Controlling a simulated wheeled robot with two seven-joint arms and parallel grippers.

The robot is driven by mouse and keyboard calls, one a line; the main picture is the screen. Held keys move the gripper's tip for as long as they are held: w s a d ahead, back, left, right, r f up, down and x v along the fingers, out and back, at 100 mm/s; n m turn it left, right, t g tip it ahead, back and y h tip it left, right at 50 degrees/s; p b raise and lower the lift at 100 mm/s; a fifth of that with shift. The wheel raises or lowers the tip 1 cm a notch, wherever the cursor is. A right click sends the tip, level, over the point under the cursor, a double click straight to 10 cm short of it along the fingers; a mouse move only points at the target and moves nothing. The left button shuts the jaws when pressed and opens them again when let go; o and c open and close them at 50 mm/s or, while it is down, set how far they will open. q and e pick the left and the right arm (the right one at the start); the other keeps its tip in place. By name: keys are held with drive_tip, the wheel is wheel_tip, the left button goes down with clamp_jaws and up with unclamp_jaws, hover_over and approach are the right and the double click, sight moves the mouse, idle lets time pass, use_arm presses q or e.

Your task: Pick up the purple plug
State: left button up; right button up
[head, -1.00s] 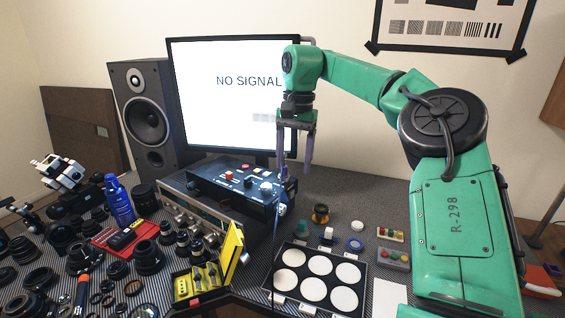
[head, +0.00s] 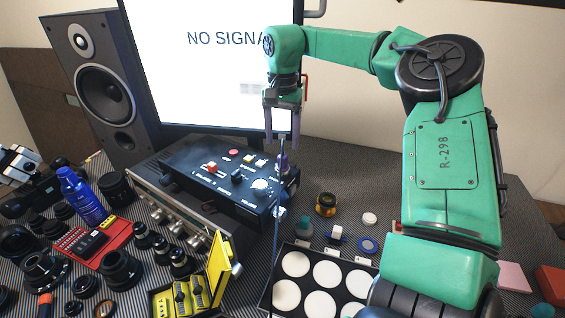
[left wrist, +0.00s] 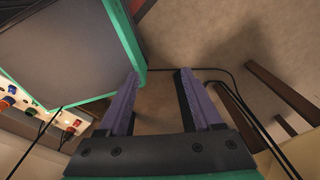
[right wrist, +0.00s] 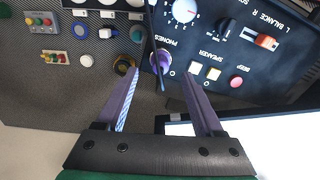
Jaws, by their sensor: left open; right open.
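The purple plug (right wrist: 161,60) sits in the PHONES jack of the black control box (head: 228,180), with a dark cable running from it. It also shows in the head view at the box's right end (head: 283,164). My right gripper (head: 282,140) is open and points down just above the plug. In the right wrist view the plug lies between the lines of the open fingers (right wrist: 159,74), beyond their tips, and nothing is held. My left gripper (left wrist: 158,74) is open and empty, seen only in the left wrist view, away from the plug.
A monitor (head: 200,60) stands close behind the box. The cable (head: 275,240) hangs down in front. A tray of white discs (head: 268,290), a yellow case (head: 220,265) and several small caps crowd the bench. Lenses fill the left side.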

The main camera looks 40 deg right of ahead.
sight(282, 155)
drive_tip(key=f, duration=0.2)
drive_tip(key=f+p, duration=0.1)
drive_tip(key=f, duration=0.1)
drive_tip(key=f+p, duration=0.1)
drive_tip(key=f, duration=0.1)
drive_tip(key=shift+w+d, duration=0.35)
drive_tip(key=shift+d, duration=0.05)
drive_tip(key=shift+s+a+f, duration=0.1)
drive_tip(key=shift+f, duration=0.35)
clamp_jaws()
use_arm(q)
drive_tip(key=shift+w+d+r, duration=0.3)
drive_tip(key=shift+w+r, duration=0.15)
drive_tip(key=shift+r, duration=0.1)
drive_tip(key=shift+w+d+r, duration=0.3)
drive_tip(key=shift+w+r, duration=0.15)
drive_tip(key=shift+r, duration=0.05)
